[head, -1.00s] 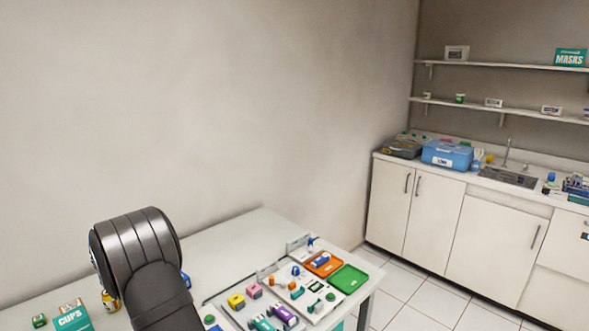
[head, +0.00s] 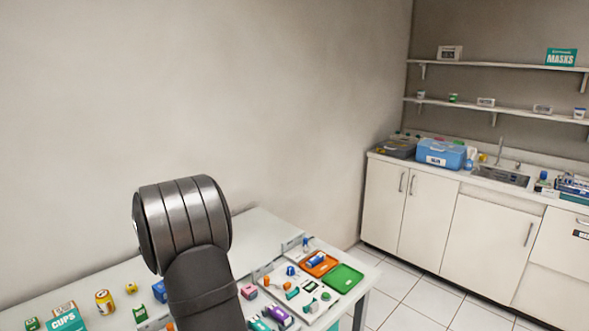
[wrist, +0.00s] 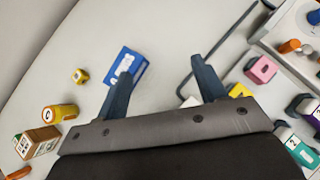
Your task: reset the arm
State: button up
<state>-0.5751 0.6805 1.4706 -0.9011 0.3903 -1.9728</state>
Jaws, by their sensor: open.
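My gripper (wrist: 160,82) shows in the wrist view with its two dark fingers spread apart and nothing between them. It is above the white table (wrist: 165,30). A blue box (wrist: 118,68) lies beyond the left finger and is partly covered by it. A yellow block (wrist: 239,91) is beside the right finger. In the head view my dark grey arm rises over the table's near part, and the fingers are hidden there.
On the table's left are a yellow can (head: 104,302) and a teal cups box (head: 66,320). On the right are an orange tray (head: 331,264), a green tray (head: 343,277) and several small coloured items. A counter with a blue bin (head: 440,154) stands at the back right.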

jog(key=s+d+m+h, duration=0.1)
jog(key=s+d+m, duration=0.1)
jog(key=d, duration=0.8)
jog(key=a+f, duration=0.6)
jog(key=a, duration=0.3)
jog(key=shift+w+a+f, duration=0.2)
jog(key=shift+w+a, duration=0.05)
jog(key=shift+a, duration=0.1)
jog(key=o, duration=0.8)
jog(key=s+a+r+m+g+y, duration=0.2)
jog(key=s+a+r+m+g, duration=0.15)
jog(key=r, duration=0.45)
jog(key=s+a+r+m+g+y, duration=0.2)
jog(key=s+r+m+g, duration=0.25)
jog(key=r, duration=0.35)
jog(key=x, duration=1)
jog(key=shift+s, duration=0.4)
